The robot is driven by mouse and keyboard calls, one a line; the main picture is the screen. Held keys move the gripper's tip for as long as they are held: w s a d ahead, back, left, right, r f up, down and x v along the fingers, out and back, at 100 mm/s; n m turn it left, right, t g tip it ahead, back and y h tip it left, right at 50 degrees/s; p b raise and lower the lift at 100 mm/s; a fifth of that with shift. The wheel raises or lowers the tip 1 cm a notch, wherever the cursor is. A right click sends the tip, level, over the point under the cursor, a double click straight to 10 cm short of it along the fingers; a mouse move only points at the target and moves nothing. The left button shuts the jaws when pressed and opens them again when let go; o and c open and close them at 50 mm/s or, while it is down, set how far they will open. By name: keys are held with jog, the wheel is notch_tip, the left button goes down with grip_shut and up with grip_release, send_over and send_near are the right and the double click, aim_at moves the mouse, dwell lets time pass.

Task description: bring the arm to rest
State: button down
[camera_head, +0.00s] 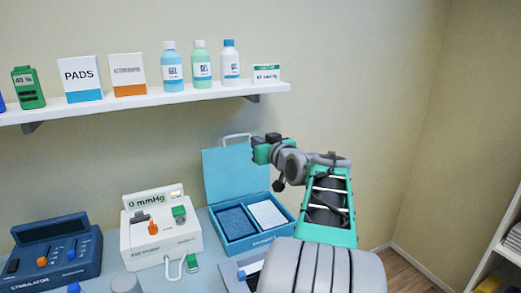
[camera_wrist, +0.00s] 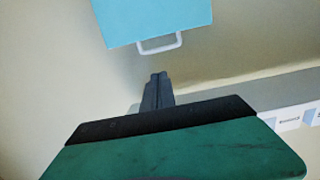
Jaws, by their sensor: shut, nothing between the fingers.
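My arm, grey and green, reaches up from the bottom right in the head view. The lower part of the arm hides the right front of the table.
A wall shelf (camera_head: 150,99) above holds bottles and boxes. On the table stand a blue stimulator (camera_head: 60,255), a white pressure device (camera_head: 160,238) and the open case with pads in it. A shelving unit (camera_head: 508,250) is at the right. The wall area right of the arm is clear.

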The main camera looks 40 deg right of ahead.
jog(key=s+a+f+n+g+y, duration=0.15)
jog(key=a+f, duration=0.25)
jog(key=a, duration=0.4)
jog(key=a+f+g+y+p, duration=0.1)
jog(key=a+f+g, duration=0.2)
jog(key=a+f, duration=0.35)
jog(key=a+f+n+g+y, duration=0.1)
jog(key=a+f+g+y, duration=0.15)
jog(key=a, duration=0.65)
jog(key=s+a+f+g, duration=0.3)
jog(key=s+a+f, duration=0.3)
jog(key=s, duration=0.3)
jog(key=s+a+f+g, duration=0.2)
jog(key=s+a+f, duration=0.3)
jog(key=s, duration=0.4)
jog(key=shift+s+a+f+n+g+p, duration=0.15)
jog(key=shift+a+f+n+g+p, duration=0.3)
jog(key=shift+a, duration=0.45)
jog(key=shift+r, duration=0.1)
